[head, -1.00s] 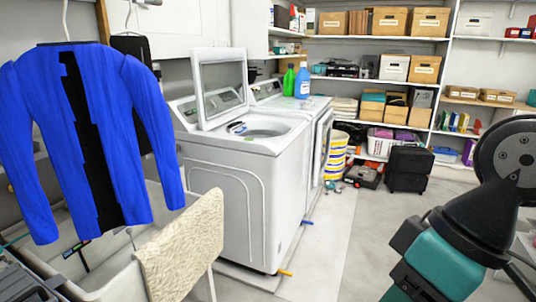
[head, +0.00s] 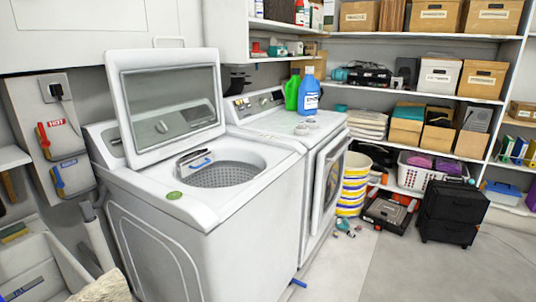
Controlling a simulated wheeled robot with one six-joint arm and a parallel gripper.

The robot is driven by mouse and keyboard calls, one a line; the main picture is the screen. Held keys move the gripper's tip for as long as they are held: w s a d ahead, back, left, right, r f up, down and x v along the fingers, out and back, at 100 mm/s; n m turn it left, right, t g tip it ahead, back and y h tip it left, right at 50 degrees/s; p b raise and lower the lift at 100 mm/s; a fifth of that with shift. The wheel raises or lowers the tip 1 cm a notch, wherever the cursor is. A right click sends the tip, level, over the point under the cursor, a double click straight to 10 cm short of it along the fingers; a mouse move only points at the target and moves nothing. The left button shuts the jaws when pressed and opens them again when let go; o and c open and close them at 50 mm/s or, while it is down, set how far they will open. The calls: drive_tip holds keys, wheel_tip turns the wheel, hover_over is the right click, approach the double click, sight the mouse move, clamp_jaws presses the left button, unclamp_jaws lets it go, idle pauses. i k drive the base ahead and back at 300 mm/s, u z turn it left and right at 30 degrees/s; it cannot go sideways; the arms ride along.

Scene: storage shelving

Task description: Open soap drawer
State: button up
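A white top-loading washer (head: 165,215) stands at the left with its lid (head: 170,100) raised and its perforated drum (head: 225,174) showing. At the back rim of the drum opening is a small dispenser part with a blue mark (head: 200,162). It may be the soap drawer, but it is too small to tell whether it is open or shut. My gripper is not in view.
A second white machine (head: 318,150) with a front door stands behind the washer, bearing a green bottle (head: 291,92) and a blue bottle (head: 307,95). A sink (head: 40,262) is at the lower left. Floor (head: 400,270) is clear at the lower right.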

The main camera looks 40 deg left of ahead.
sight(186, 165)
drive_tip(key=u, duration=0.05)
drive_tip(key=i, duration=1.35)
drive_tip(key=u, duration=1.05)
drive_tip(key=i, duration=0.8)
drive_tip(key=u, duration=1.25)
drive_tip(key=i, duration=0.45)
drive_tip(key=u, duration=0.4)
